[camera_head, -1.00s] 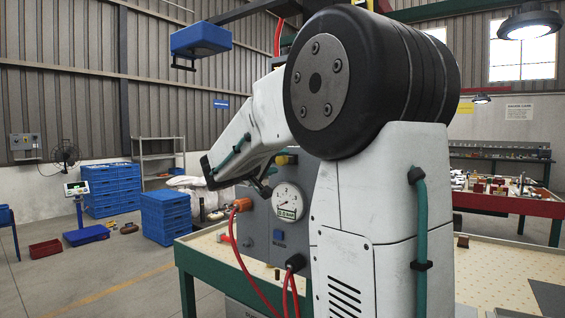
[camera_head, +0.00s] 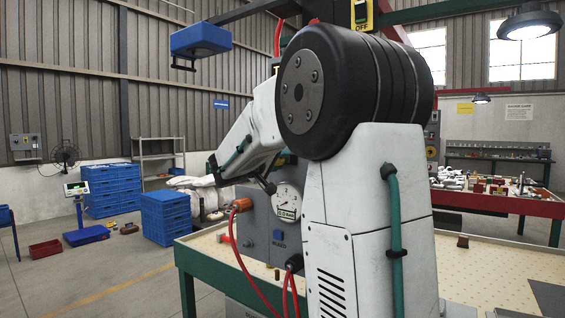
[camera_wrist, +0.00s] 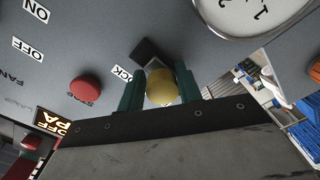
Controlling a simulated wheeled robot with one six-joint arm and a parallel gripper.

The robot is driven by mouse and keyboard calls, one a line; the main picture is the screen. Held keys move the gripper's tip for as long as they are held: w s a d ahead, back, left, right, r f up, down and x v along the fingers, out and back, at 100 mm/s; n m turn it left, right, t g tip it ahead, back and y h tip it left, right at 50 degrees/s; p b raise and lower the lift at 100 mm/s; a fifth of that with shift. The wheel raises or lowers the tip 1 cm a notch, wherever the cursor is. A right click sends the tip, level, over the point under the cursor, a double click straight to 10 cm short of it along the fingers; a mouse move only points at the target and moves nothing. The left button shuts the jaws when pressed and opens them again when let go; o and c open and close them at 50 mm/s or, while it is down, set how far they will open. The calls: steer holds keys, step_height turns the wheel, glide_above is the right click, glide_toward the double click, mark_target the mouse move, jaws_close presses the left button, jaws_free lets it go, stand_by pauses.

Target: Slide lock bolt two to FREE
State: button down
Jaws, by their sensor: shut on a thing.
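In the wrist view, a round yellow knob (camera_wrist: 160,88) stands out from the grey panel (camera_wrist: 100,40). A black block or slot (camera_wrist: 146,51) lies just behind it. A partly covered label ending in "OCK" (camera_wrist: 122,73) is beside it. My gripper (camera_wrist: 160,86) has its two green fingers on either side of the knob and is shut on it. The number of this bolt and any FREE mark are not readable. In the head view my arm hides the knob and the fingers.
A red button (camera_wrist: 86,89) and ON/OFF labels sit to the left on the panel. A round gauge (camera_wrist: 238,12) is close at the upper right. In the head view, the gauge (camera_head: 288,201), a blue button (camera_head: 278,234) and red hoses (camera_head: 247,275) are below my arm.

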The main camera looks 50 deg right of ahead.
steer(key=shift+w+a, duration=0.15)
steer(key=shift+w, duration=1.25)
steer(key=c, duration=1.1)
jaws_free()
steer(key=shift+w+f, duration=0.15)
steer(key=shift+w, duration=0.05)
steer(key=shift+o, duration=0.2)
steer(key=shift+s, duration=0.1)
steer(key=a, duration=0.7)
steer(key=shift+s+a, duration=0.3)
steer(key=shift+a, duration=0.1)
